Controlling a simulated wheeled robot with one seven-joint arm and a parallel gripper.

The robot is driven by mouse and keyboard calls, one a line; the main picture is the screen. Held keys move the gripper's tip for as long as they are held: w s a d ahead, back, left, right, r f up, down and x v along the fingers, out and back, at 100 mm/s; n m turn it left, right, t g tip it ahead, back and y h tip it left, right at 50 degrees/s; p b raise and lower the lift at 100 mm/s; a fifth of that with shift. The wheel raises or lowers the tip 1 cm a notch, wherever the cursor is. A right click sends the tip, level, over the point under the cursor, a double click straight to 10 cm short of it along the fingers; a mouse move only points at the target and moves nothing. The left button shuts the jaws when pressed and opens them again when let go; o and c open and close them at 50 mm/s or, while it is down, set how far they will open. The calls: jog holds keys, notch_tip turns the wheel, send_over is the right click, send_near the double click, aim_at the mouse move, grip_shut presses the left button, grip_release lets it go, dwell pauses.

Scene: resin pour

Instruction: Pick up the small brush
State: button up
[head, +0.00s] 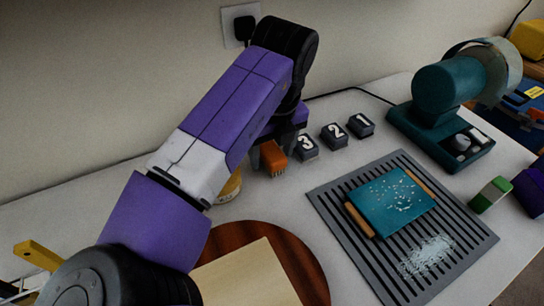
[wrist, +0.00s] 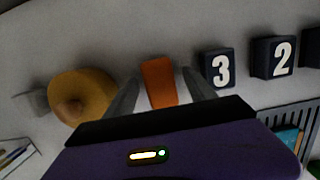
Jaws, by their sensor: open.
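The small brush (head: 273,157) has an orange handle block and pale bristles. It is on the white table below the end of my arm in the head view. In the wrist view the brush (wrist: 159,82) shows as an orange shape between the two grey fingers of my gripper (wrist: 161,74). The gripper is open, with a finger on each side of the brush and visible gaps between. I cannot tell the exact height of the fingertips above the table.
Dark number blocks (head: 306,147) stand just right of the brush. A yellow round object (wrist: 82,97) is close on the left. A slatted grey rack (head: 330,205) holds a teal board (head: 385,215) and white grains. A round wooden board (head: 300,265) is in front.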

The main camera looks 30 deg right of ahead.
aim_at(274, 154)
jog(key=shift+c, duration=0.2)
grip_shut()
jog(key=shift+r, duration=0.1)
jog(key=shift+s+r, duration=0.15)
jog(key=shift+r, duration=0.2)
jog(key=r, duration=0.6)
jog(key=shift+s+r, duration=0.15)
jog(key=shift+s, duration=0.2)
jog(key=s+b, duration=0.5)
jog(key=s, duration=1.4)
jog(key=shift+b, duration=0.35)
